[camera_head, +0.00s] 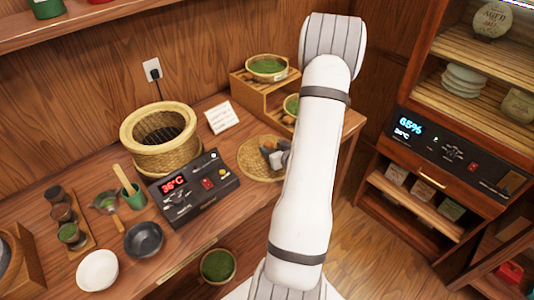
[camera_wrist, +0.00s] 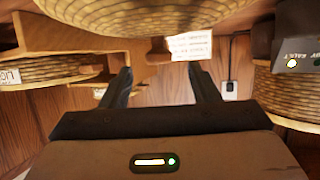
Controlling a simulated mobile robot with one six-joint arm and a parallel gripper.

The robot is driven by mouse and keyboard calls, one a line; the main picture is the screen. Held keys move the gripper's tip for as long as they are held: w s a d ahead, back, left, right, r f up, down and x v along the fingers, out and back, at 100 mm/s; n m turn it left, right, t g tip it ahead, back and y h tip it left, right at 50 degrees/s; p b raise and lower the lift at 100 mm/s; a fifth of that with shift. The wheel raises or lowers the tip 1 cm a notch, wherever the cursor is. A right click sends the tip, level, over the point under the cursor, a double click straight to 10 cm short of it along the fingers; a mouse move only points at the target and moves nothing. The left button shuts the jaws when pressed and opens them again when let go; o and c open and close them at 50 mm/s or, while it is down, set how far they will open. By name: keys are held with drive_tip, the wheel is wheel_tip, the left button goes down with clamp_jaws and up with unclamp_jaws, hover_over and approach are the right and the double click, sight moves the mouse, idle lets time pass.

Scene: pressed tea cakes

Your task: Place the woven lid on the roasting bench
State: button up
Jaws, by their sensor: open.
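The woven lid (camera_head: 254,170) is a flat, round, straw-coloured disc on the wooden roasting bench (camera_head: 212,240), right of the control box. In the wrist view, which is upside down, the woven lid (camera_wrist: 95,14) fills the top edge. My gripper (camera_head: 268,150) is low over the lid's upper right part in the head view. In the wrist view my gripper (camera_wrist: 158,82) is open, its two dark fingers apart with nothing between them. My arm hides some of the bench right of the lid.
The woven roasting basket (camera_head: 165,160) and control box (camera_head: 195,188) stand left of the lid. A stepped wooden stand (camera_head: 252,92) with tea trays is behind it, beside a white card (camera_head: 221,117). Bowls and tools crowd the bench's left. A cabinet (camera_head: 440,150) stands at right.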

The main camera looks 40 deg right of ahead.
sight(271, 147)
drive_tip(key=shift+f+p+x, duration=0.15)
drive_tip(key=shift+p+x, duration=0.35)
drive_tip(key=shift+x, duration=0.8)
drive_tip(key=shift+f+p+x, duration=0.15)
drive_tip(key=shift+p+x, duration=0.35)
drive_tip(key=shift+x, duration=0.8)
drive_tip(key=shift+s, duration=0.15)
clamp_jaws()
